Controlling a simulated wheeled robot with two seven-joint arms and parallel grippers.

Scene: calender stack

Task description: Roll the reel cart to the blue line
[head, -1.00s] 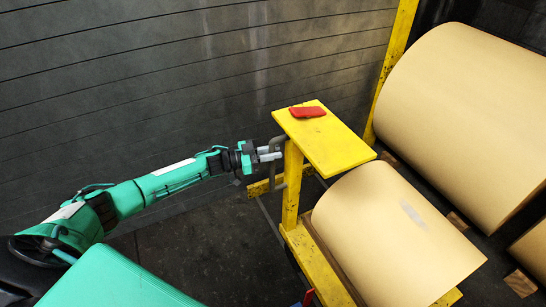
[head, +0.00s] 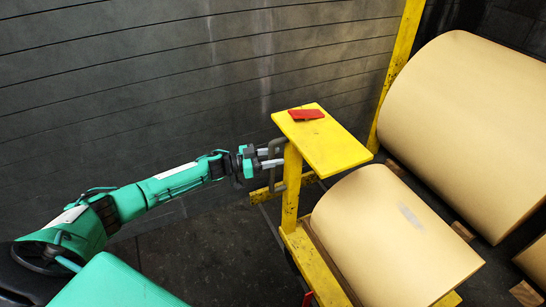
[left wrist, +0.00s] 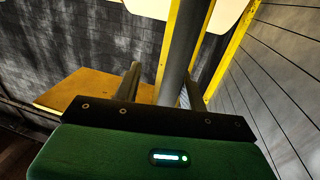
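The reel cart (head: 290,195) is a yellow frame with a flat yellow top plate (head: 330,145) and a large tan paper reel (head: 385,240) on its deck. A grey handle bar (head: 280,180) stands on its left side. My left gripper (head: 272,157) is at this handle, its two fingers apart. In the left wrist view the grey bar (left wrist: 180,50) stands between the open fingers (left wrist: 163,90), nearer the right finger, with a gap to the left one. My right gripper is not in view. I see no blue line in these frames.
A red object (head: 306,114) lies on the top plate. Larger tan reels (head: 470,120) rest on a dark rack with wooden blocks at right, behind a yellow post (head: 400,70). A grey panelled wall (head: 150,80) runs behind. Dark floor (head: 215,250) is clear left of the cart.

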